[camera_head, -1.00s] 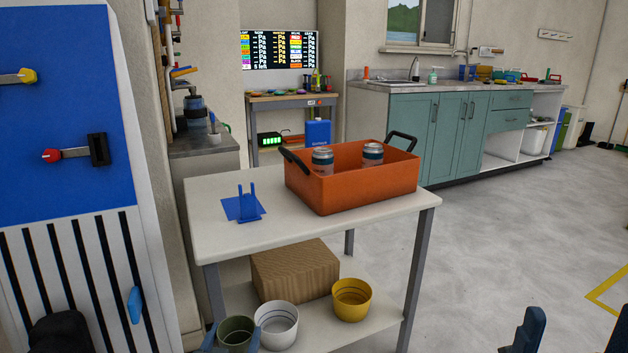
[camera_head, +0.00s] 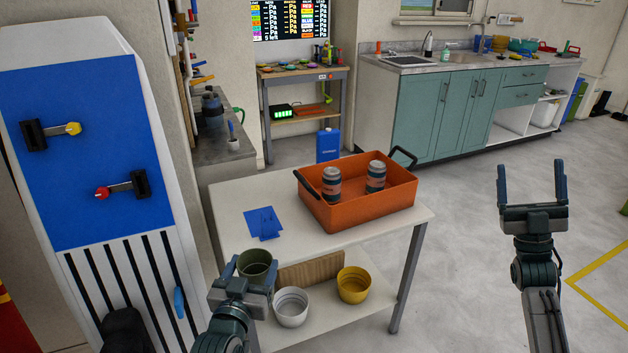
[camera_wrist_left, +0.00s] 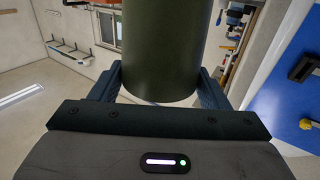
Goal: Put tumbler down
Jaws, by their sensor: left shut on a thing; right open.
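My left gripper (camera_head: 254,272) is shut on a dark green tumbler (camera_head: 256,262). The tumbler is upright with its open mouth up, and appears in front of the white table's left front side. In the left wrist view, the green tumbler (camera_wrist_left: 160,50) fills the space between the two fingers. Whether its base touches anything is hidden by the gripper in the head view. My right gripper (camera_head: 532,170) is open and empty, raised over the floor at the right, apart from the table.
A blue-fronted machine (camera_head: 85,150) stands left. Tabletop front is clear.

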